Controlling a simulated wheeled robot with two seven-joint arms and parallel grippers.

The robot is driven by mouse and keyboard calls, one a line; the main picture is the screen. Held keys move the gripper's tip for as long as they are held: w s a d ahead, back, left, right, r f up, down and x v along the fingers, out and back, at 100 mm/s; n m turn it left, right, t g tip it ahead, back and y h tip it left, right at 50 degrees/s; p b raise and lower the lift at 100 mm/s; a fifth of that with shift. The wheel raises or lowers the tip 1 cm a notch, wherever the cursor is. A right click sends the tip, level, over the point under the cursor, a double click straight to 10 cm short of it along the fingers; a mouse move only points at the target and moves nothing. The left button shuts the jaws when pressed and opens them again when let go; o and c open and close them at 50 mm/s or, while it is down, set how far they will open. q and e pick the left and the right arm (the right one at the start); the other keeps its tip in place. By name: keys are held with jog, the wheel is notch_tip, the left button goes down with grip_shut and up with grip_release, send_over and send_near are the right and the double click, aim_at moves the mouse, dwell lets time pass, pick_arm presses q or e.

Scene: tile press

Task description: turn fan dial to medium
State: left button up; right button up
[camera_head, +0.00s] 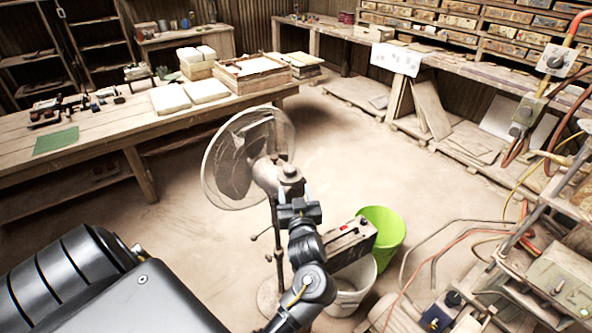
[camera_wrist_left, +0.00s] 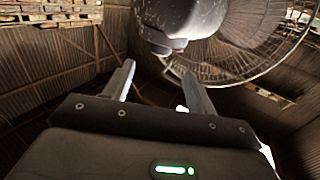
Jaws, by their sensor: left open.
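The pedestal fan (camera_head: 267,176) stands on the floor in the middle of the head view, its round wire cage facing left. The cage (camera_wrist_left: 235,62) and the motor housing (camera_wrist_left: 185,14) fill the upper right of the left wrist view. A small rounded part (camera_wrist_left: 165,46) sits under the housing; I cannot tell whether it is the dial, and no dial setting is readable. My left gripper (camera_head: 293,197) is at the fan's pole, just below the housing. Its fingers (camera_wrist_left: 158,88) are apart with nothing between them. My right gripper is not in view.
A green bucket (camera_head: 384,232), a white bucket (camera_head: 352,287) and a box with a red button (camera_head: 351,243) stand right of my left arm. Hoses and a metal frame (camera_head: 512,245) crowd the right. A workbench (camera_head: 90,142) is behind left. The floor between is open.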

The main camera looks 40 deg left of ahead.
aim_at(291, 173)
pick_arm(q)
jog(key=p+x, duration=0.2)
jog(key=x, duration=0.7)
jog(key=shift+w+a+r+p, duration=0.15)
jog(key=shift+w+a+p, duration=0.05)
jog(key=shift+p, duration=0.1)
jog(key=shift+w+a, duration=0.5)
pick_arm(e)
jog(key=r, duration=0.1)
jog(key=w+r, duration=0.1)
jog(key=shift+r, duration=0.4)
pick_arm(q)
jog(key=shift+c, duration=0.4)
